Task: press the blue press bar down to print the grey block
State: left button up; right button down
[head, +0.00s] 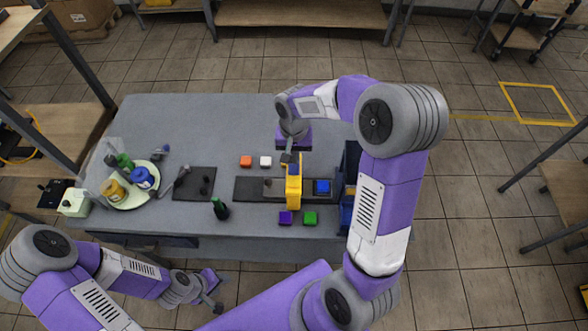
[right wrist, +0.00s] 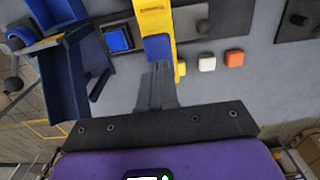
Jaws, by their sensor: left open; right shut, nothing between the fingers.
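The yellow press frame (head: 294,192) stands across a dark rail on the table, with the blue press bar (head: 293,170) at its top. My right gripper (head: 290,158) is shut and empty, pointing down at the far side of the frame. In the right wrist view, its closed fingers (right wrist: 156,84) end right at the blue press bar (right wrist: 158,47); I cannot tell whether they touch it. I cannot make out the grey block; the space under the press is hidden. My left gripper (head: 213,290) is open and empty off the table's front edge.
A blue block (head: 322,186) sits on the rail right of the press. Orange (head: 246,161) and white (head: 265,160) blocks lie behind, purple (head: 285,217) and green (head: 310,217) in front.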

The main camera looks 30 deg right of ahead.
jog(key=shift+f, duration=0.2)
jog(key=shift+f+b, duration=1.5)
jog(key=shift+f, duration=0.2)
jog(key=shift+r, duration=0.15)
notch_tip(320, 180, up, 12)
jog(key=p, duration=0.9)
jog(key=shift+f, duration=0.25)
jog(key=shift+f, duration=0.1)
jog(key=shift+s, duration=0.1)
